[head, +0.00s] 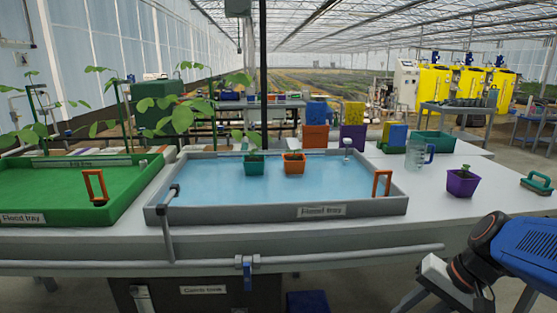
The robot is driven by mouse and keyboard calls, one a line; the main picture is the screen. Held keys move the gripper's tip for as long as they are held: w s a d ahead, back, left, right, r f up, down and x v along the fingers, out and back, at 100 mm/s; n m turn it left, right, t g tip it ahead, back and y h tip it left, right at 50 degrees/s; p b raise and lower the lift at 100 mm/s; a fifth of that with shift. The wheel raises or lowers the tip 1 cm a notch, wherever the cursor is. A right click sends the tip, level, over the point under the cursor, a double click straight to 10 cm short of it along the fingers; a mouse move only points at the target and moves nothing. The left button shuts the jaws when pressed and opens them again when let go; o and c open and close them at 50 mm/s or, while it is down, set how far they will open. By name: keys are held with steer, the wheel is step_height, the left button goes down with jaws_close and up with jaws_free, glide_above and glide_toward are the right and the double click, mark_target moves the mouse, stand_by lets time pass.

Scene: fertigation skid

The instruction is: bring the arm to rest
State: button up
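My arm shows in the lower right corner of the head view, with a blue link, dark joints with orange bands and a pale block. It is over the front right edge of the bench, and nothing is seen held there. No gripper fingers can be made out; that end seems to be outside the picture.
A flood tray (335,207) of blue water holds a green pot (253,167) and an orange pot (294,167). A green flood tray (60,213) is at left. A purple pot (462,184), a clear jug (415,153) and a green brush (537,184) stand right. A pipe with a blue valve (247,265) runs along the front.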

steer(key=s+r+n+t+h, duration=0.2)
steer(key=s+r+n+h, duration=0.2)
steer(key=s+n, duration=0.1)
steer(key=shift+r+n+t+h, duration=0.15)
steer(key=shift+n+t+h, duration=0.25)
steer(key=shift+d, duration=0.1)
stand_by(0.8)
